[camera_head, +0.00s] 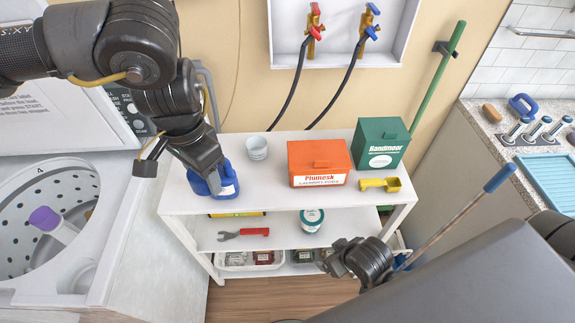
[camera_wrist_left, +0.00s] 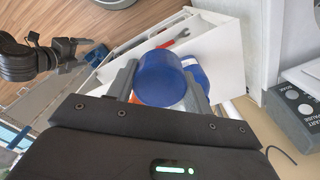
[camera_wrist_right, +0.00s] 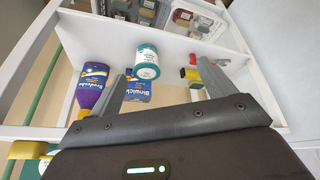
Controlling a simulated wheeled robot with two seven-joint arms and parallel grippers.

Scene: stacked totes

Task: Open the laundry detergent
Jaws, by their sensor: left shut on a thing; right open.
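A blue detergent bottle (camera_head: 229,181) with a pale label stands at the left end of the white shelf's top, partly hidden by my left gripper. My left gripper (camera_head: 212,180) reaches down from above and is shut on its round blue cap (camera_wrist_left: 161,80), which fills the space between the fingers in the left wrist view. Part of the blue bottle (camera_wrist_left: 196,72) shows behind the cap. I cannot tell whether the cap is loose. My right gripper (camera_head: 338,260) is open and empty in front of the lower shelves. In its own view nothing is between its fingers.
An orange Plumesk box (camera_head: 320,162), a green Handmoor box (camera_head: 380,143), a yellow scoop (camera_head: 380,185) and a pale cup (camera_head: 257,148) share the top. An open washer (camera_head: 115,215) stands left.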

